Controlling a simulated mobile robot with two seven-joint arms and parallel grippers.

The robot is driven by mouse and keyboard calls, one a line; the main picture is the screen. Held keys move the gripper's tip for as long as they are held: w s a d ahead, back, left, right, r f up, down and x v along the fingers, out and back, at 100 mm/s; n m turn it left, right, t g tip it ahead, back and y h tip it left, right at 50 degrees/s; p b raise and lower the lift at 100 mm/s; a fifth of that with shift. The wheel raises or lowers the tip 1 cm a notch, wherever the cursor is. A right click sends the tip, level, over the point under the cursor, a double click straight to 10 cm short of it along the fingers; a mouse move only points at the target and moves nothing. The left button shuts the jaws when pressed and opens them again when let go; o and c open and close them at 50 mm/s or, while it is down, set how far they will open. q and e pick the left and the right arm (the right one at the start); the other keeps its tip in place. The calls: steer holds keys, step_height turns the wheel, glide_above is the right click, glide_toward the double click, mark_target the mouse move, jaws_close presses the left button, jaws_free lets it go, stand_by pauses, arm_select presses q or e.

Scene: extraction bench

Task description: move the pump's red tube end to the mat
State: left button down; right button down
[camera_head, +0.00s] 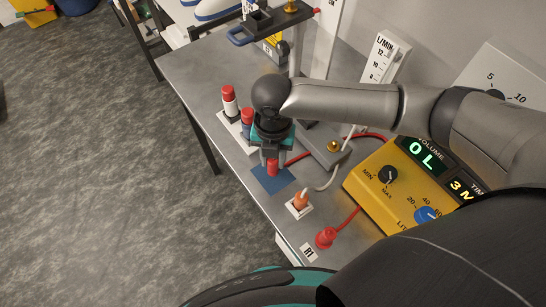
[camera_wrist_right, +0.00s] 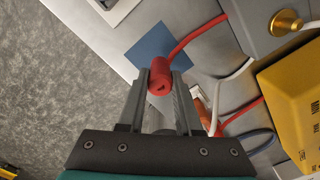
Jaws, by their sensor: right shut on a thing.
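My right gripper (camera_head: 273,162) is shut on the pump's red tube end (camera_head: 272,168), a short red cylinder. In the right wrist view the red end (camera_wrist_right: 160,78) sits between the two fingertips (camera_wrist_right: 160,83), and a red tube (camera_wrist_right: 200,35) runs from it to the upper right. The blue mat (camera_head: 267,184) lies flat on the bench below the gripper; it also shows in the right wrist view (camera_wrist_right: 148,48). The red end overlaps the mat in both views; whether it touches the mat I cannot tell. My left gripper is not in view.
The yellow pump (camera_head: 372,188) with dials and displays stands on the right. An orange fitting (camera_head: 300,200) and a red fitting (camera_head: 326,237) are near the front edge. Red-capped tubes (camera_head: 229,98) stand left of my gripper. A grey block with a brass knob (camera_head: 334,146) is right of it.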

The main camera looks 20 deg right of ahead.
steer(key=shift+f+b, duration=0.55)
steer(key=shift+f, duration=0.15)
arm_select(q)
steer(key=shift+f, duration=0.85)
arm_select(e)
steer(key=shift+f, duration=0.25)
steer(key=c, duration=0.5)
jaws_free()
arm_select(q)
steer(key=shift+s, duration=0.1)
arm_select(e)
steer(key=shift+r, duration=0.1)
arm_select(q)
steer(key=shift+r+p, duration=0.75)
steer(key=shift+p, duration=0.05)
arm_select(e)
step_height(320, 180, up, 15)
